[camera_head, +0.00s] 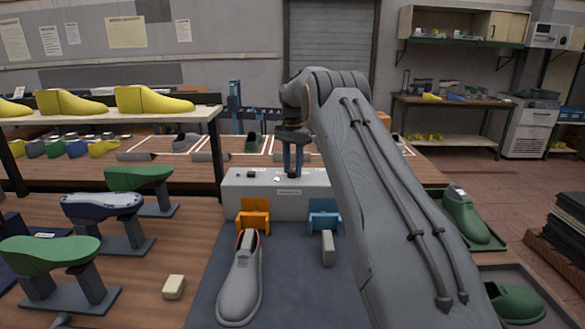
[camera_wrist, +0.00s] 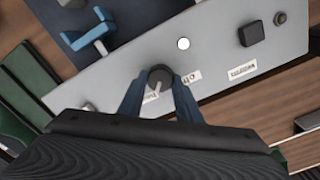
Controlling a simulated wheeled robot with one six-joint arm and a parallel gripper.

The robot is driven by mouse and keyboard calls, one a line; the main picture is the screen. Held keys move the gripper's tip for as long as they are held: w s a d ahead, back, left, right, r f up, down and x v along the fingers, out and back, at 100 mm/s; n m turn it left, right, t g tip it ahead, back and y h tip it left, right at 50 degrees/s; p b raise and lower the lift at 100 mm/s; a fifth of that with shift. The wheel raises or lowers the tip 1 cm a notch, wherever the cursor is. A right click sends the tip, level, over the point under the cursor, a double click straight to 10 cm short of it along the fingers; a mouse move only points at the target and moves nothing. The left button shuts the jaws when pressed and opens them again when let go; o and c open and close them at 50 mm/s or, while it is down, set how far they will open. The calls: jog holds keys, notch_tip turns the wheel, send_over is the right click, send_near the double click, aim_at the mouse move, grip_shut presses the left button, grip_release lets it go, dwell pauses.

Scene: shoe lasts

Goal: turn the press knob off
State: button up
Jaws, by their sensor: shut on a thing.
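The press knob (camera_wrist: 160,76) is a dark round knob with a pale pointer mark, on the light grey press panel (camera_wrist: 215,50). In the wrist view my gripper (camera_wrist: 159,88) has its two blue fingers closed on either side of the knob. The pointer mark runs toward the lower left, near a partly covered white label. Another small label (camera_wrist: 191,77) lies to the knob's right; its letters are hard to read.
The panel also carries a white round spot (camera_wrist: 183,43), a black square knob (camera_wrist: 251,33) and a small round button (camera_wrist: 279,18). Orange (camera_head: 254,215) and blue (camera_head: 324,218) brackets stand before the box. A grey shoe (camera_head: 240,283) lies on the dark mat.

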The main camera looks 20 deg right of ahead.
jog(key=n+b, duration=0.3)
jog(key=shift+f+n, duration=0.1)
jog(key=shift+n, duration=0.3)
jog(key=n+b, duration=0.2)
jog(key=n, duration=0.2)
jog(key=shift+w+a+n, duration=0.1)
jog(key=shift+n, duration=0.2)
jog(key=n+b, duration=0.1)
jog(key=n, duration=0.8)
jog(key=shift+a, duration=0.1)
jog(key=shift+r+n, duration=0.2)
jog(key=shift+n, duration=0.1)
jog(key=o, duration=1)
jog(key=shift+o, duration=0.2)
jog(key=shift+b, duration=0.3)
